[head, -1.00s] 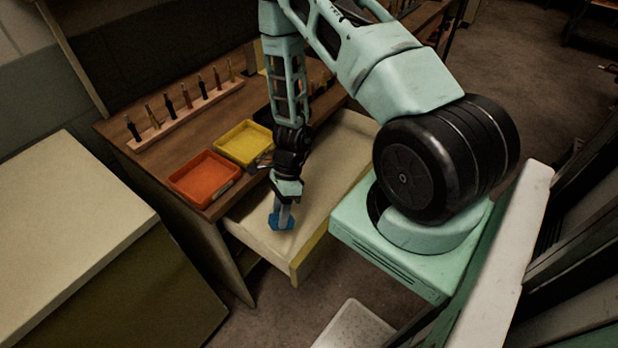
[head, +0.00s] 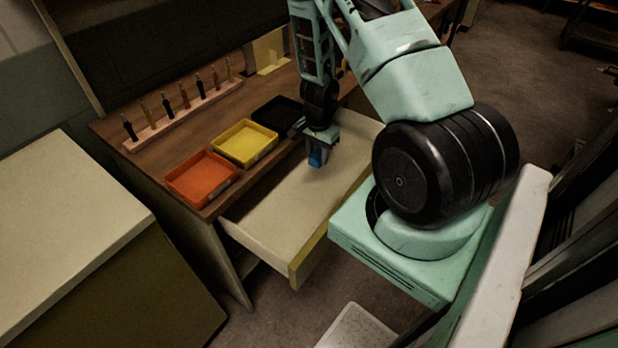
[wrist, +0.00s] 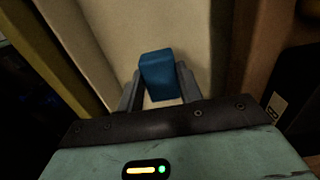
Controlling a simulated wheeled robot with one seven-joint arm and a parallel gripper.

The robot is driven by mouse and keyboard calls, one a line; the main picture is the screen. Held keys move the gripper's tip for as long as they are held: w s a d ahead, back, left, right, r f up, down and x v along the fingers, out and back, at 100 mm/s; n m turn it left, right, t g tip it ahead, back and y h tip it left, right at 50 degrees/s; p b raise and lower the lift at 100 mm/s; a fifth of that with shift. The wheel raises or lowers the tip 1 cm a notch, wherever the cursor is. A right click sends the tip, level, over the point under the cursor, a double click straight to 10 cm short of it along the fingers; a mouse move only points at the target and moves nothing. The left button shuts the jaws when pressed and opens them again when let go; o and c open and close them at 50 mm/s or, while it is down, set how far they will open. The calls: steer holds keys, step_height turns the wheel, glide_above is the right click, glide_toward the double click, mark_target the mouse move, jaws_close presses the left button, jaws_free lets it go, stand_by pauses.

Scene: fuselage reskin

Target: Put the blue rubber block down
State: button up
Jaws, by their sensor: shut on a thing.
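The blue rubber block (head: 317,157) is held between the fingers of my gripper (head: 316,160), over the open drawer (head: 290,208). In the wrist view the block (wrist: 158,74) sits between the two grey fingers of my gripper (wrist: 158,88), with the pale drawer floor behind it. My gripper is shut on the block and points downward. I cannot tell whether the block touches the drawer floor.
An orange tray (head: 203,190), a yellow tray (head: 270,150) and a black tray (head: 268,112) stand along the bench edge beside the drawer. A wooden rack (head: 185,122) holds several tools behind them. The front part of the drawer is clear.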

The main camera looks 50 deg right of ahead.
mark_target(317, 182)
step_height(317, 182, down, 10)
steer(key=shift+d+r, duration=0.15)
stand_by(0.3)
steer(key=o, duration=0.9)
